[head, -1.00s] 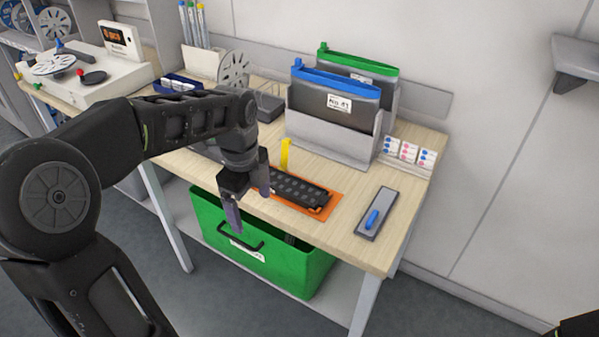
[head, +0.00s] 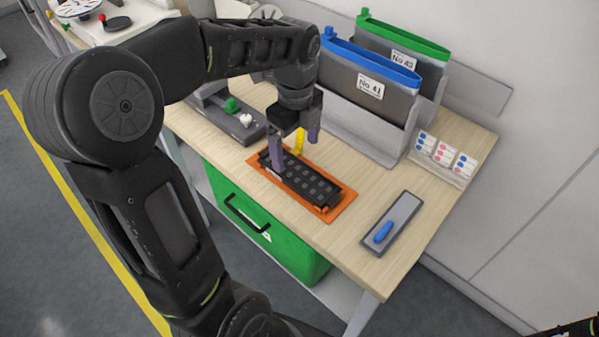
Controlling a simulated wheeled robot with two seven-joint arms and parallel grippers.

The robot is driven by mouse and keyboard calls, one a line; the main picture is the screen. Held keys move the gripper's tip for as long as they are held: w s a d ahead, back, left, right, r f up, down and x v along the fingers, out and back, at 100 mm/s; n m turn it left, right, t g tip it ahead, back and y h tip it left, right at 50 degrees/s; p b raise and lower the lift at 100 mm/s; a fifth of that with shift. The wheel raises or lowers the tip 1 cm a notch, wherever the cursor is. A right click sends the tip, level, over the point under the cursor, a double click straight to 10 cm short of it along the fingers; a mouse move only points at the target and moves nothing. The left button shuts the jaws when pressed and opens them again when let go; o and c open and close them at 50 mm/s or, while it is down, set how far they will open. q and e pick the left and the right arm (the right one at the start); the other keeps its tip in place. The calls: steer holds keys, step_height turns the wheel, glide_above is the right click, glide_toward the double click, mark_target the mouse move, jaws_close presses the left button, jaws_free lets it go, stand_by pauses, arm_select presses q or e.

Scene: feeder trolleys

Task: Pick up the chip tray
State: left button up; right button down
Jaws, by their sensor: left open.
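The chip tray (head: 312,183) is a black slab with rows of small square pockets. It lies on an orange mat (head: 342,208) near the front edge of the wooden table. A yellow upright tab (head: 299,142) stands at its far left end. My left gripper (head: 294,150) is open, fingers pointing down, over the left end of the tray. One purple finger is at the near side and the other is behind the yellow tab. I cannot tell whether the fingers touch the tray. My right gripper is not clearly seen; only a dark part shows at the bottom right corner.
A grey plate with a blue handle (head: 383,232) lies to the right. The No.41 folder (head: 368,75) and No.42 folder (head: 403,50) stand in a grey holder behind. A green crate (head: 252,226) sits below the table. A grey device with a green part (head: 231,105) is at left.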

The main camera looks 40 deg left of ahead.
mark_target(297, 173)
arm_select(q)
steer(key=shift+f, duration=1.3)
step_height(297, 173, down, 5)
steer(key=shift+w+f+p, duration=0.1)
steer(key=shift+p, duration=0.35)
steer(key=shift+c, duration=0.3)
steer(key=c, duration=1.6)
